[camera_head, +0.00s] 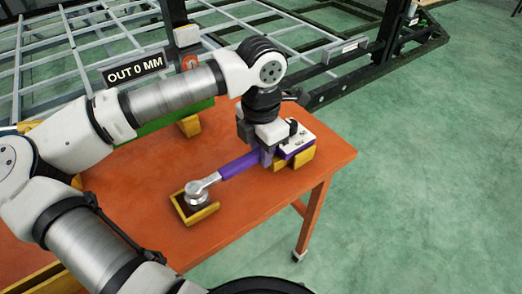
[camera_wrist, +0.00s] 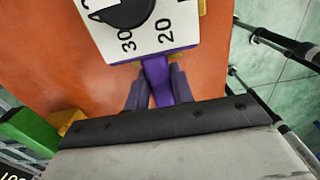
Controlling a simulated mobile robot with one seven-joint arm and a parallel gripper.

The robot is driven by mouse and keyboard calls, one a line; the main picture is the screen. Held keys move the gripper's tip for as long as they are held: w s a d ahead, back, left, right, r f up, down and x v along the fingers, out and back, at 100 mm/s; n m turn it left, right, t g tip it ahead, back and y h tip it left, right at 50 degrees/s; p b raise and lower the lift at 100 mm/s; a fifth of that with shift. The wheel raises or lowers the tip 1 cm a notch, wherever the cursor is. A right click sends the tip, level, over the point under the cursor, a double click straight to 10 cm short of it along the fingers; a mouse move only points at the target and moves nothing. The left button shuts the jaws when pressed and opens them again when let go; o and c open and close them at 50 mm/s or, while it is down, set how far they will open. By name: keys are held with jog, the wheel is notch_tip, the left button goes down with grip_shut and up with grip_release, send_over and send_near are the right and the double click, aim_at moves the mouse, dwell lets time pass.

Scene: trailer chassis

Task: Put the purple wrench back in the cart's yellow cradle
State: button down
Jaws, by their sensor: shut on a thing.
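The purple wrench (camera_head: 240,165) lies lengthwise above the orange cart top, its round metal head (camera_head: 197,193) at the left. My gripper (camera_head: 267,157) is shut on its purple handle, near the white dial box. In the wrist view the handle (camera_wrist: 157,78) passes between my two fingers (camera_wrist: 158,92). The yellow cradle shows as an open tray (camera_head: 212,208) around or just under the head and a yellow block (camera_head: 307,157) by the white box. I cannot tell whether the head touches the tray floor.
The white box (camera_head: 297,141) has a black knob and shows 30 and 20 in the wrist view (camera_wrist: 145,42). The orange cart (camera_head: 265,205) has clear top in front. A chassis frame (camera_head: 335,85) stands behind, with an "OUT 0 MM" sign (camera_head: 135,69). Green floor is free at right.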

jog(key=c, duration=0.6)
grip_release()
jog(key=shift+c, duration=0.2)
jog(key=shift+r+p, duration=2.1)
jog(key=shift+r, duration=1.95)
